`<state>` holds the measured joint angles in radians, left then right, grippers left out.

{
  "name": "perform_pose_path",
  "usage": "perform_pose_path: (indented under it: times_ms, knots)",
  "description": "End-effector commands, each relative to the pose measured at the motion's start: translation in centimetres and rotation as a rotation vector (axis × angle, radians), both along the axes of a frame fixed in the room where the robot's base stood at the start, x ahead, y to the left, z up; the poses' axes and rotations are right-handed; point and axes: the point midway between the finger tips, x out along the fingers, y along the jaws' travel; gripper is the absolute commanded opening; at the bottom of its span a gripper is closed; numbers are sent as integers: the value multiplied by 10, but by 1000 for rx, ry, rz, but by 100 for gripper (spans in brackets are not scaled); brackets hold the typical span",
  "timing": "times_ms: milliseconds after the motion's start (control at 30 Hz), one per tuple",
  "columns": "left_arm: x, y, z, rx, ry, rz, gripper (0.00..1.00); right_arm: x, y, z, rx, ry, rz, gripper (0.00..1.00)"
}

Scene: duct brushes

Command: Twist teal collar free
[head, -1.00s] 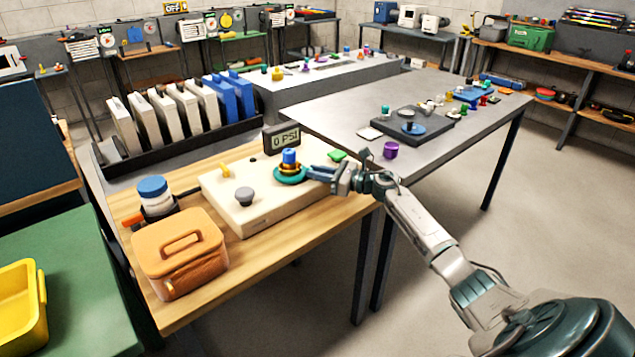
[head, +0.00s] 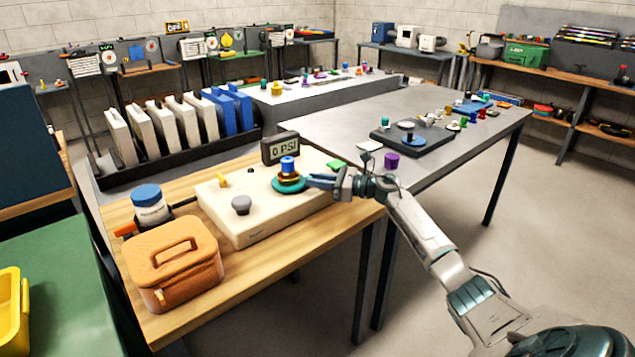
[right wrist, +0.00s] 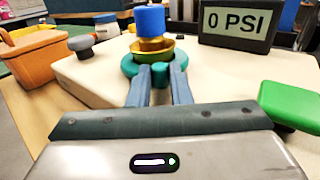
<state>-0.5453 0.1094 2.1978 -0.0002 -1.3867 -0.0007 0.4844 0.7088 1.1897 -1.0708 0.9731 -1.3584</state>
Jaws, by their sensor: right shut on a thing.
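The teal collar (head: 289,186) sits around the base of a brass fitting with a blue top (head: 288,165) on a cream panel (head: 235,218). In the right wrist view the teal collar (right wrist: 135,66) has a tab toward me. My right gripper (head: 316,181) reaches in from the right, and its two fingers are shut on that tab, one on each side (right wrist: 160,80). The fitting stands upright inside the collar. Whether the collar has turned cannot be told. My left gripper is out of view.
A gauge reading 0 PSI (head: 281,148) stands behind the panel. A grey knob (head: 241,204) and a yellow lever (head: 222,179) are on the panel. A green block (right wrist: 292,105) lies near my right gripper. An orange case (head: 172,262) and a blue-lidded jar (head: 150,206) stand left.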

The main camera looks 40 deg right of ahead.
Motion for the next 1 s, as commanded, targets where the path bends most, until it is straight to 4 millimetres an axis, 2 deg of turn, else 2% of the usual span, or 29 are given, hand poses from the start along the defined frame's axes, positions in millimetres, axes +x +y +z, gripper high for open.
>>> perform_pose_path:
  times_ms: [200, 233, 300, 333, 600, 733, 1000]
  knots:
    - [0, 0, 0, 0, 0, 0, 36, 0, 1, 0, 0, 0, 2, 0]
    - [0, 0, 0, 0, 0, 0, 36, 0, 1, 0, 0, 0, 2, 24]
    - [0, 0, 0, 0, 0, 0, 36, 0, 0, 0, 0, 0, 2, 37]
    - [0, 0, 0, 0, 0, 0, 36, 0, 0, 0, 0, 0, 1, 40]
    - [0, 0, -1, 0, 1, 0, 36, -1, -1, -1, -1, 1, 0, 40]
    - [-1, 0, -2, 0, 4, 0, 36, -8, -8, -2, -3, 2, -1, 40]
    - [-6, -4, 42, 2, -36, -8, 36, -47, -41, -4, -6, 5, 0, 40]
